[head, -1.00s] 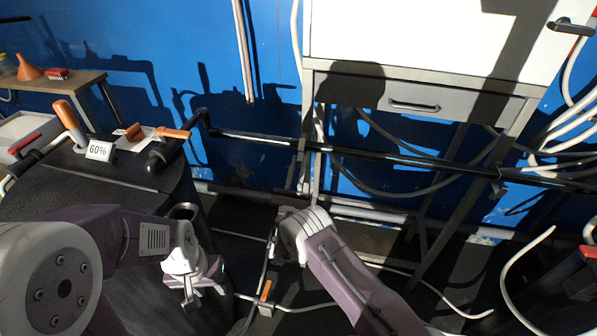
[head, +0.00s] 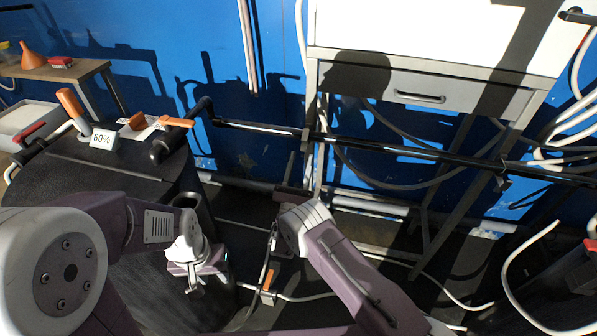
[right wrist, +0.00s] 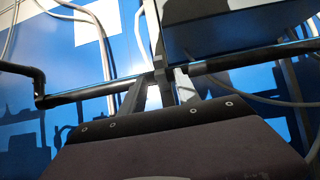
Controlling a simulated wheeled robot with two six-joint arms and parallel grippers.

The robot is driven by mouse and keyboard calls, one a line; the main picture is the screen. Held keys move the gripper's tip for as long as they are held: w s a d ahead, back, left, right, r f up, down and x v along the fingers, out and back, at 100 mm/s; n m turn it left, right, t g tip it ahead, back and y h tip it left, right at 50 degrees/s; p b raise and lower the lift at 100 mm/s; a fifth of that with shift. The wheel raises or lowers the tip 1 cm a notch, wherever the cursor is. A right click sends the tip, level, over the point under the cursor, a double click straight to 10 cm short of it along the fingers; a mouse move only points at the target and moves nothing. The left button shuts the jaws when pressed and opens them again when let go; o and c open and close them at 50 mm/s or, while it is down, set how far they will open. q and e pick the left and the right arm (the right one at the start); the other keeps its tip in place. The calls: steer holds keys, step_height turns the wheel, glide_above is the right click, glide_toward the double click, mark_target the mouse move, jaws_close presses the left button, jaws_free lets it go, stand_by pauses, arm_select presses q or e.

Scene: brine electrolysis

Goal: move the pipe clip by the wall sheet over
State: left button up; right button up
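A black pipe (head: 395,152) runs along the blue wall. A small bracket-like clip (head: 503,182) grips it at the right, and another clip shows on it in the right wrist view (right wrist: 159,72). I cannot tell which is the task's clip. A white rectangle (right wrist: 88,22) on the wall in the right wrist view may be the wall sheet. My right gripper (head: 292,180) points toward the wall, below the pipe. Its fingers look apart, with nothing visibly held.
A white cabinet with a drawer (head: 418,97) stands on legs behind the pipe. A black drum (head: 95,178) at left carries a 60% card (head: 103,139) and orange-handled parts. An orange clamp (head: 268,279) sits on a floor hose. Loose white hoses (head: 520,255) lie at right.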

steer(key=b+v, duration=0.7)
steer(key=b, duration=1)
steer(key=shift+s, duration=0.1)
